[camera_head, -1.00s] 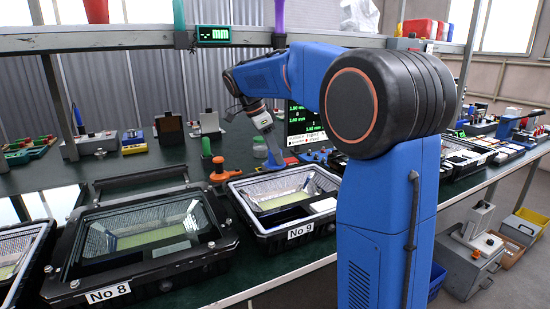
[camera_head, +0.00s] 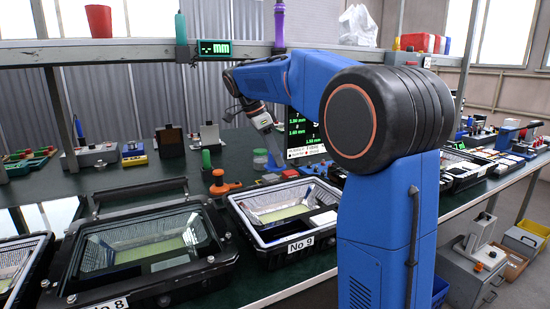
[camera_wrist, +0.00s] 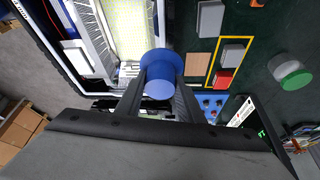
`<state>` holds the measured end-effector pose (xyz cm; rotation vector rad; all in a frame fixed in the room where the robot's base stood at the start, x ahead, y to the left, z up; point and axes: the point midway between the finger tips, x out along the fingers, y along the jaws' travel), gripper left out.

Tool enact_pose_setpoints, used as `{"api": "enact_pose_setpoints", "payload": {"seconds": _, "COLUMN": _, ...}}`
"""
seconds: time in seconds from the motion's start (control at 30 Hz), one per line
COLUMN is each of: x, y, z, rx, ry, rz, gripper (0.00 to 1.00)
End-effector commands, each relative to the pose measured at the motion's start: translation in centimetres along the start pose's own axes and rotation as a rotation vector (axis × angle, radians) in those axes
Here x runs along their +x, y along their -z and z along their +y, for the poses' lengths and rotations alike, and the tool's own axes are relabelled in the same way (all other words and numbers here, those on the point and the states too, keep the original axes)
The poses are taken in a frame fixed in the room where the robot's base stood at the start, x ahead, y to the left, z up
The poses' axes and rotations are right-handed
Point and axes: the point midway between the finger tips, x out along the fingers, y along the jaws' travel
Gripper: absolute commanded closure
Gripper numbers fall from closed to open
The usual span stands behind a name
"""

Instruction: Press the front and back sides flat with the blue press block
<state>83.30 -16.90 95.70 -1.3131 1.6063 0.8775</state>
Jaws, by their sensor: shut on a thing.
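My gripper (camera_wrist: 160,95) is shut on the blue press block (camera_wrist: 161,62), whose round blue body shows between the fingers in the wrist view. In the head view my gripper (camera_head: 266,128) is small and partly hidden, above the bench behind housing No 9. Housing No 9 (camera_head: 243,232) has a black outer rim, a light inner edge and a bright reflector inside. In the wrist view the housing (camera_wrist: 64,55) lies at upper left, and the block overlaps its reflector end in the picture. The gap between block and housing cannot be judged. The block's underside is hidden.
Housing No 8 (camera_head: 75,283) stands left of No 9. A yellow-framed patch with small blocks (camera_wrist: 213,62) lies right of the housing. An overhead shelf (camera_head: 130,55) crosses the bench.

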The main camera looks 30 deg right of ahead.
Motion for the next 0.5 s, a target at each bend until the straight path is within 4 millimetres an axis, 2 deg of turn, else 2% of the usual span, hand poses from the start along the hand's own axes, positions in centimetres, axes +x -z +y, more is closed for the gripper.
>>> {"api": "enact_pose_setpoints", "payload": {"seconds": 0.5, "x": -3.1, "y": 1.3, "z": 0.0, "rx": 0.001, "ry": 0.001, "rz": 0.0, "gripper": 0.93}}
